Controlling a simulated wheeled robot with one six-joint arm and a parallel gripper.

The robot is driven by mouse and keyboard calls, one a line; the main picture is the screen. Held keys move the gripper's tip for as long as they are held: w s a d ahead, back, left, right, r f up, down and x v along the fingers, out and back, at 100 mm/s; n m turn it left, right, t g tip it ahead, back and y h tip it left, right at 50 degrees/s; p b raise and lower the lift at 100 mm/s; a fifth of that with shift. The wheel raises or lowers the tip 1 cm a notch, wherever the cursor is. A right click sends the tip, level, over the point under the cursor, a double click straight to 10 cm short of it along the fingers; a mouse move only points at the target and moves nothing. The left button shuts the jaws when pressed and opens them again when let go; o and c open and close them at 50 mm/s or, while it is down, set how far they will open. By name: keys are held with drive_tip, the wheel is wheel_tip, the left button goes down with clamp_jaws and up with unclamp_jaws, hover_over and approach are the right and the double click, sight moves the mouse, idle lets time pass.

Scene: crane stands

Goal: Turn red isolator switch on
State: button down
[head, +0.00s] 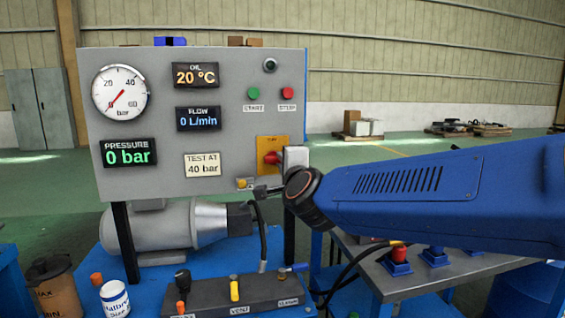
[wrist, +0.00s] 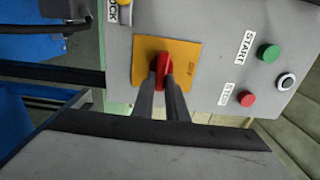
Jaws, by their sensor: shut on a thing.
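The red isolator switch (head: 271,158) sits on a yellow plate (head: 266,143) at the lower right of the grey panel (head: 230,120). In the wrist view the red handle (wrist: 162,72) stands on its yellow plate (wrist: 188,50). My gripper (wrist: 163,85) is shut on the red handle, with one dark finger on each side. In the head view my gripper (head: 282,158) is at the panel's lower right, and my blue arm reaches in from the right. The handle's exact turn is hard to tell, as the fingers hide part of it.
A green START button (head: 253,93) and a red STOP button (head: 287,93) are above the switch. The pressure display (head: 128,152) reads 0 bar. A valve block (head: 235,295) with levers stands below the panel.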

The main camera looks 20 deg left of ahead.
drive_tip(key=shift+f, duration=0.1)
idle(0.3)
drive_tip(key=c, duration=1.8)
unclamp_jaws()
drive_tip(key=shift+o, duration=0.2)
drive_tip(key=v, duration=1.7)
drive_tip(key=shift+d, duration=0.25)
drive_tip(key=shift+s, duration=0.1)
